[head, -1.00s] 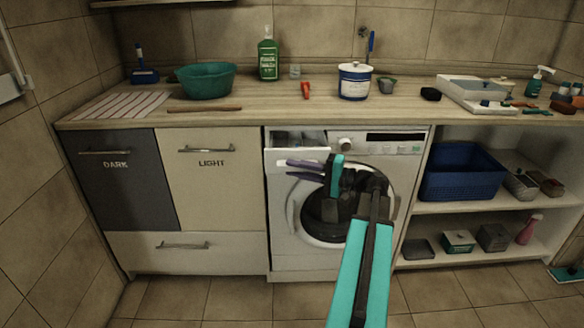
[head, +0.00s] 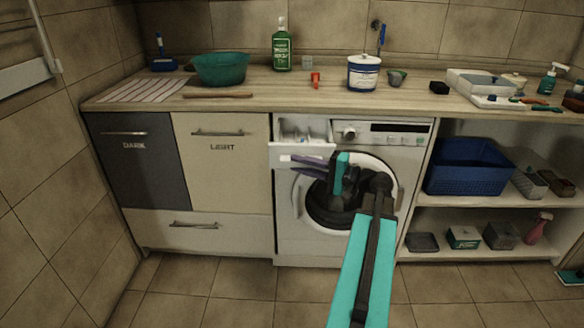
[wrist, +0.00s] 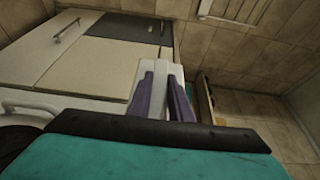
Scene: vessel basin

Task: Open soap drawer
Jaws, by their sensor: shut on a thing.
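The soap drawer (head: 306,150) is the white drawer at the upper left of the white washing machine (head: 290,240). It stands pulled out, and its compartments show from above in the head view. My gripper (head: 289,163) is at the drawer's front, with its purple fingers reaching in from the right. In the wrist view the fingers of my gripper (wrist: 164,90) lie on both sides of the white drawer front (wrist: 163,66) and are shut on it. The exact contact is partly hidden by the fingers. My arm covers part of the round door.
The light cabinet (head: 222,165) and dark cabinet (head: 133,170) stand left of the machine. Open shelves with a blue basket (head: 467,168) are to the right. The wooden counter (head: 270,97) overhangs above. The floor (head: 210,290) in front is clear.

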